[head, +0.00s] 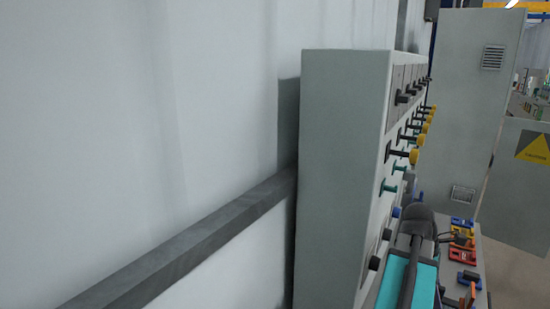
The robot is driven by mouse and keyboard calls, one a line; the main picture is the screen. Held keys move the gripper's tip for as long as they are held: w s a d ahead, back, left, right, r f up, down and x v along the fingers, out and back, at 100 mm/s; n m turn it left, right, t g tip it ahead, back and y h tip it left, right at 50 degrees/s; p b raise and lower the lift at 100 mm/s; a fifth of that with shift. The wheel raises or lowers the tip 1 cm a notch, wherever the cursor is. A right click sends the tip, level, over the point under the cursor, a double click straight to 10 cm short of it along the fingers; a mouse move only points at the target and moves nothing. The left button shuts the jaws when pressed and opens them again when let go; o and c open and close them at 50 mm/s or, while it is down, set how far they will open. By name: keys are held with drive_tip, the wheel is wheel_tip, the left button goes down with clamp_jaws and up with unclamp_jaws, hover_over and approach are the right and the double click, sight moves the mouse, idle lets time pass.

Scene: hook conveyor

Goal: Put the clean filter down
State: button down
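No clean filter can be made out in the head view. My arm, teal and dark grey, rises from the bottom edge right of centre, close to the front of a grey control cabinet (345,180). A small dark shape just right of the arm's rounded dark joint may be my gripper (456,238). It is too small and too dark to tell its fingers, or whether it holds anything.
The cabinet's front bears several black, yellow, green and blue knobs (415,157). A low grey bench (485,270) at lower right carries red, yellow, blue and orange pieces. A tall grey cabinet (480,110) stands behind. A dark rail (200,240) runs along the white wall.

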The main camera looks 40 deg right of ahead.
drive_tip(key=shift+f+b, duration=1.5)
drive_tip(key=shift+f, duration=1.7)
drive_tip(key=shift+r, duration=0.15)
drive_tip(key=shift+r+p, duration=2)
drive_tip(key=shift+r, duration=1.55)
drive_tip(key=shift+f+b, duration=2)
drive_tip(key=shift+f, duration=1.7)
drive_tip(key=shift+w, duration=0.2)
